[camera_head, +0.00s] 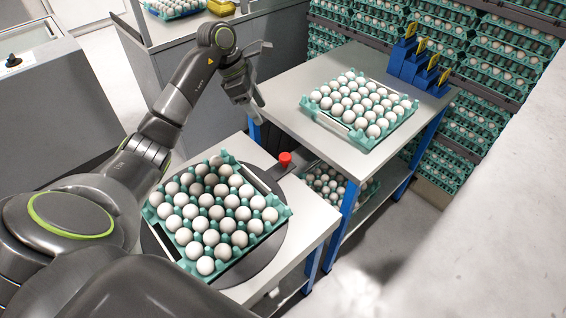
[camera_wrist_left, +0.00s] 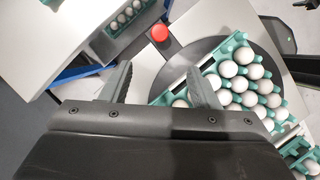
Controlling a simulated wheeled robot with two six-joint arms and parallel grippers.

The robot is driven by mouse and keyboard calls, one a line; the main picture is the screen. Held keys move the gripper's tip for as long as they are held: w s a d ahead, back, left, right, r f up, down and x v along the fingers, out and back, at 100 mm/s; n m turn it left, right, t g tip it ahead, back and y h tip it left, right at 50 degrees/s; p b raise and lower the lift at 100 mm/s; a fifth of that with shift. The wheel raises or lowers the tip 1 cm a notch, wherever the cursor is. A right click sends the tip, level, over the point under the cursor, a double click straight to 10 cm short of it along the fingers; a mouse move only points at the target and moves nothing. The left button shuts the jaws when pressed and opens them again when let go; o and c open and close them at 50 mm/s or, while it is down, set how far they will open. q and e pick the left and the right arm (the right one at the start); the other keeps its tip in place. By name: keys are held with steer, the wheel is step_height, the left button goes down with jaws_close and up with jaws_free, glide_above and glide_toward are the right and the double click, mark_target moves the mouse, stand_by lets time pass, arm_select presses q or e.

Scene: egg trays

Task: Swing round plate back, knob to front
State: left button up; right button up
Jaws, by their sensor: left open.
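The dark grey round plate (camera_head: 268,254) lies on the near pale table, and its rim also shows in the left wrist view (camera_wrist_left: 177,74). It carries a teal tray (camera_head: 284,215) full of white eggs; the tray shows in the left wrist view too (camera_wrist_left: 236,39). The red knob (camera_head: 285,158) stands on a dark bar at the plate's far right side; it is also in the left wrist view (camera_wrist_left: 159,33). My left gripper (camera_head: 258,100) is open and empty, up beyond the knob and apart from it. My right gripper is out of view.
A second table (camera_head: 300,78) with blue legs holds another teal egg tray (camera_head: 341,128) and blue holders (camera_head: 407,60) with yellow tags. More eggs sit on its lower shelf. Stacked egg trays (camera_head: 474,100) fill the back. A grey cabinet (camera_head: 70,85) stands at left.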

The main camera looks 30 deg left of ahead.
mark_target(285, 156)
arm_select(q)
steer(key=p+x, duration=0.2)
steer(key=x, duration=1.4)
steer(key=shift+f, duration=0.3)
steer(key=shift+x, duration=0.8)
steer(key=shift+c, duration=0.3)
jaws_close()
